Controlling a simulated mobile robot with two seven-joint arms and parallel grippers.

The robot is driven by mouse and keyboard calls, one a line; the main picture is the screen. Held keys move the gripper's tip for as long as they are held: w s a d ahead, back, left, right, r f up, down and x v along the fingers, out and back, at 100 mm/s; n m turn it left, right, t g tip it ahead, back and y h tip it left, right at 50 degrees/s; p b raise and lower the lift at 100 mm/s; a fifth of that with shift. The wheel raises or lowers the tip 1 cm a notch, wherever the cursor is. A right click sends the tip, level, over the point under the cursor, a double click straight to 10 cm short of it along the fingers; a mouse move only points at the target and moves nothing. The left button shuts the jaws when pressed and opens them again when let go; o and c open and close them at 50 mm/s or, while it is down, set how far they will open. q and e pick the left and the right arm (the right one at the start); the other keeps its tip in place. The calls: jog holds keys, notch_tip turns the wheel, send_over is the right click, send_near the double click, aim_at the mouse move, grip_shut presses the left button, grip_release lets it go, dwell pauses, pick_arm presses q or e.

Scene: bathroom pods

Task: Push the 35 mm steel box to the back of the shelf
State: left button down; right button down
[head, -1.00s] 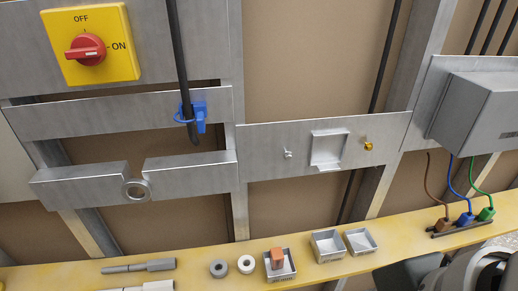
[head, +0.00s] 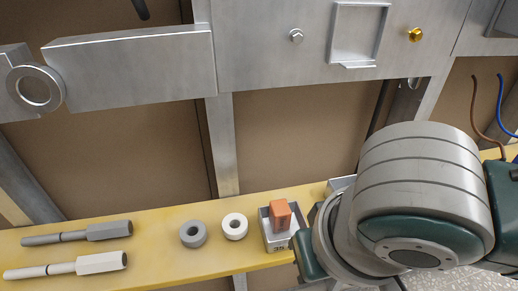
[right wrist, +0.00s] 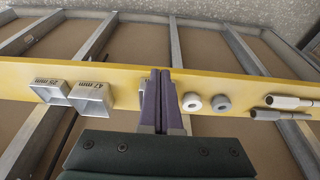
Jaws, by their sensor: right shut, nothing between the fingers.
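The small open steel box (head: 279,243), labelled on its front wall, sits upright on the yellow shelf (head: 160,235) with an orange block (head: 281,214) standing in it. The label looks like 35 but is small. My right arm comes in from the right in the head view and ends close to the box's right side; its fingertips are hard to make out there. In the right wrist view my right gripper (right wrist: 161,73) is shut and empty, its purple fingers covering most of this box. I cannot tell if they touch it. My left gripper is not in view.
Boxes marked 25 mm (right wrist: 50,91) and 47 mm (right wrist: 92,101) stand beyond the gripper. A grey ring (head: 193,234), a white ring (head: 234,226) and two hex-ended rods (head: 108,231) lie left of the box. Steel plates (head: 130,65) hang above the shelf.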

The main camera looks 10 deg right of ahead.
aim_at(284, 211)
jog(key=w+f+b, duration=0.2)
jog(key=w+f, duration=0.3)
jog(key=shift+w, duration=0.3)
jog(key=w+b, duration=0.1)
jog(key=w, duration=0.1)
jog(key=w+b, duration=0.2)
jog(key=w, duration=0.1)
jog(key=shift+w+a+f, duration=0.2)
jog(key=shift+w+f, duration=0.05)
jog(key=shift+w, duration=0.1)
jog(key=shift+w+r, duration=0.15)
jog(key=shift+w, duration=0.2)
